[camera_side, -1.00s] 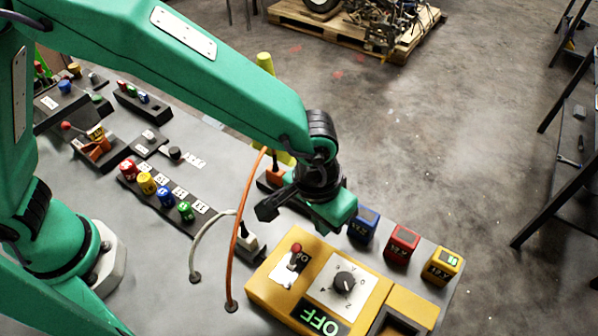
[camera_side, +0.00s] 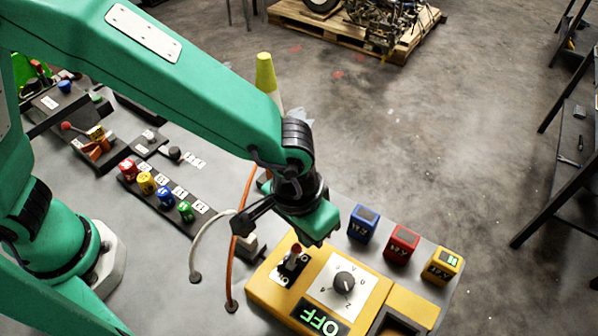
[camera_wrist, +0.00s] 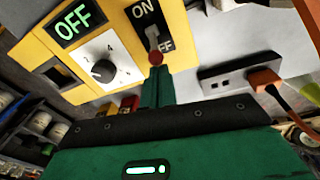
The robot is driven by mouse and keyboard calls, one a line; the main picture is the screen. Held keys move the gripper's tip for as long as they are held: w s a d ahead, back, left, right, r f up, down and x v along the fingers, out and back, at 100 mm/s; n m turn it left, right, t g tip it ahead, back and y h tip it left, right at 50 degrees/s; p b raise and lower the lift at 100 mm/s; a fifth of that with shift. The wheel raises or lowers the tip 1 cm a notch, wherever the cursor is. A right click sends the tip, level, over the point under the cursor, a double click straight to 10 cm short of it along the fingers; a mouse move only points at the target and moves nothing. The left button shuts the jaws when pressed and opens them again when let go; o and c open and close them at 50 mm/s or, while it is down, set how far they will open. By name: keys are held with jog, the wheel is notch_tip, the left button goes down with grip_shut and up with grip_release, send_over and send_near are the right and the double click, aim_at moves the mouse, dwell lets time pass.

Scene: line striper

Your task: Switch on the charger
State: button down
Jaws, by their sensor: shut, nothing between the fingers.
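The yellow charger (camera_side: 268,285) sits at the table's front right, with a lit display (camera_side: 320,320) reading OFF. Its switch lever has a red knob (camera_side: 296,248). In the wrist view, the red knob (camera_wrist: 155,58) is on the OFF side of the ON/OFF plate (camera_wrist: 143,12). My gripper (camera_side: 318,242) is shut and empty, just behind the lever in the side view. In the wrist view my gripper (camera_wrist: 157,78) has its green fingertips at the knob; I cannot tell whether they touch.
A numbered dial (camera_side: 344,281) is beside the switch. Blue (camera_side: 363,222), red (camera_side: 402,243) and yellow (camera_side: 442,266) blocks stand behind the charger. An orange cable (camera_side: 233,270) and a white cable (camera_side: 195,250) rise left of it. An open bay is at its right.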

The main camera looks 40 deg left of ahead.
aim_at(295, 258)
jog(key=shift+s+r, duration=0.25)
jog(key=shift+s, duration=0.2)
dwell(0.4)
jog(key=shift+s+r, duration=0.15)
jog(key=shift+s, duration=0.45)
jog(key=shift+s+r, duration=0.15)
jog(key=shift+s, duration=0.4)
jog(key=shift+r, duration=0.1)
jog(key=shift+r, duration=0.7)
jog(key=shift+w, duration=0.1)
